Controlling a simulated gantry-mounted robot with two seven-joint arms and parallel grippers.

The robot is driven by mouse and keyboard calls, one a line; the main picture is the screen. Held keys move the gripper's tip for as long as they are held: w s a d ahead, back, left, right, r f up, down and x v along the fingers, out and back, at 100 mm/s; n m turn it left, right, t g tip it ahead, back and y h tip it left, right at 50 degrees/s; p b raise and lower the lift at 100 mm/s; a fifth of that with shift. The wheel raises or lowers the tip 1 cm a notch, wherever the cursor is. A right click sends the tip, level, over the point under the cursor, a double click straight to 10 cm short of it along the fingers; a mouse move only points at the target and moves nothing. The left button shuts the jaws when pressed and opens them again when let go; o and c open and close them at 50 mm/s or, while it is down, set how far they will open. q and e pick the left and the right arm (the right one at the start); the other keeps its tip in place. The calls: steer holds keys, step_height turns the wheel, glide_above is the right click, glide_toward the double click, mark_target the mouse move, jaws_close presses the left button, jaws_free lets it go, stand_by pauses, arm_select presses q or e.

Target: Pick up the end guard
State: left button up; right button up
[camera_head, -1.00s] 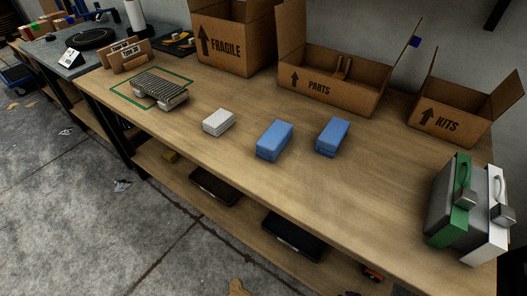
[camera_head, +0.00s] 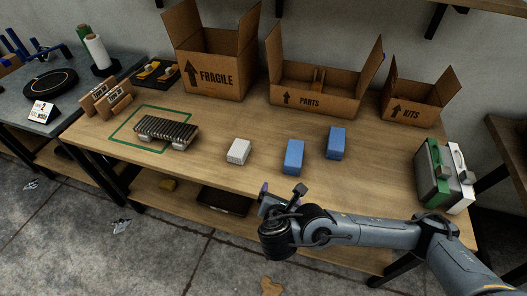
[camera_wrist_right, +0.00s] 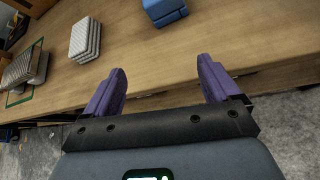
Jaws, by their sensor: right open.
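No object in view is clearly marked as the end guard, so I cannot tell which it is. A small roller conveyor (camera_head: 166,131) sits partly over a green outline on the wooden table. Two brown upright pieces (camera_head: 112,100) with labels stand left of it. My left gripper is not in view.
A white block (camera_head: 238,152) and two blue blocks (camera_head: 293,157) lie mid-table. Open FRAGILE (camera_head: 215,78), PARTS (camera_head: 310,100) and KITS (camera_head: 407,108) boxes line the back. A green, grey and white case (camera_head: 443,178) stands at the right end.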

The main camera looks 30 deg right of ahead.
steer(key=shift+w+d+r+n+h+b, duration=0.15)
steer(key=shift+w+d+n+h+b, duration=0.3)
steer(key=shift+w+d, duration=0.3)
steer(key=n+t+h+b, duration=0.1)
steer(key=n+h, duration=0.1)
glide_toward(294, 160)
steer(key=shift+w+d+f+m+y, duration=0.3)
steer(key=shift+d+f, duration=0.2)
steer(key=shift+f, duration=0.25)
steer(key=b+x, duration=0.2)
steer(key=x, duration=0.2)
steer(key=shift+w+a, duration=0.15)
steer(key=shift+w, duration=0.05)
steer(key=shift+w+d, duration=0.35)
steer(key=shift+d, duration=0.15)
steer(key=b+x, duration=0.2)
steer(key=x, duration=0.1)
steer(key=b+x, duration=0.1)
steer(key=shift+w+d+r, duration=0.15)
steer(key=shift+w+r, duration=0.05)
steer(key=shift+w+d, duration=0.3)
steer(key=shift+d, duration=0.05)
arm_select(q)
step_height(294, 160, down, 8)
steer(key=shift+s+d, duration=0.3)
arm_select(e)
steer(key=shift+a, duration=0.1)
steer(key=shift+c, duration=0.3)
steer(key=c, duration=1)
